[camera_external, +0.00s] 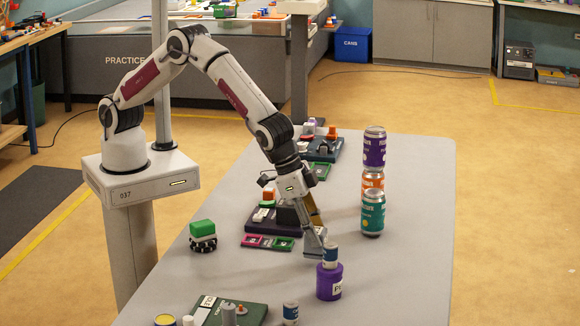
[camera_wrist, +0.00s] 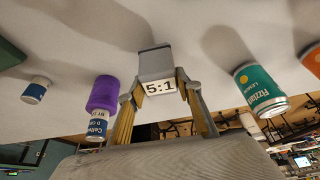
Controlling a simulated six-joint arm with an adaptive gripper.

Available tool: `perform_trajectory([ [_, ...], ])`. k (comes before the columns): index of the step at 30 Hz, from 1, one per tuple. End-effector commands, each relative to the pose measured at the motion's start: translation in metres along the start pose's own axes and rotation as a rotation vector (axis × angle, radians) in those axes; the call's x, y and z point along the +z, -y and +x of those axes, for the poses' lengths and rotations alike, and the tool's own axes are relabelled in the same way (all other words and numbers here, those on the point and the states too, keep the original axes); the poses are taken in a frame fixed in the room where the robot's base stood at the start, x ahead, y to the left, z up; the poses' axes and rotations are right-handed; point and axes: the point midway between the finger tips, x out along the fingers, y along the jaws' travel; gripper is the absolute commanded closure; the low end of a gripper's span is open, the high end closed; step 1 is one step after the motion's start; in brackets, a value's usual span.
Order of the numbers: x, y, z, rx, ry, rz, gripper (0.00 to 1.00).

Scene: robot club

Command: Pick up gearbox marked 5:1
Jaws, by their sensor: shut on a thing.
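The gearbox marked 5:1 is a grey block with a white label (camera_wrist: 158,88), between my fingers in the wrist view. It also shows as a grey piece low in my gripper in the external view (camera_external: 313,246). My gripper (camera_external: 314,232) points down over the table, its yellow-padded fingers shut on the gearbox sides; it also shows in the wrist view (camera_wrist: 160,92). Whether the gearbox touches the table, I cannot tell.
A can stack (camera_external: 373,212) stands to the right. Left are a dark tray (camera_external: 262,226) and a green block (camera_external: 202,228).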

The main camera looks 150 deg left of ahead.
Motion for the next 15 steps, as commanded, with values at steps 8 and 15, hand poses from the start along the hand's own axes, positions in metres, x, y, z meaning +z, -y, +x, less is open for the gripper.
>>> perform_trajectory([
  [8,-0.018,0.0,-0.04,0.001,-0.004,-0.002,0.94],
  [15,-0.027,0.0,-0.063,0.0,-0.002,-0.001,0.94],
])
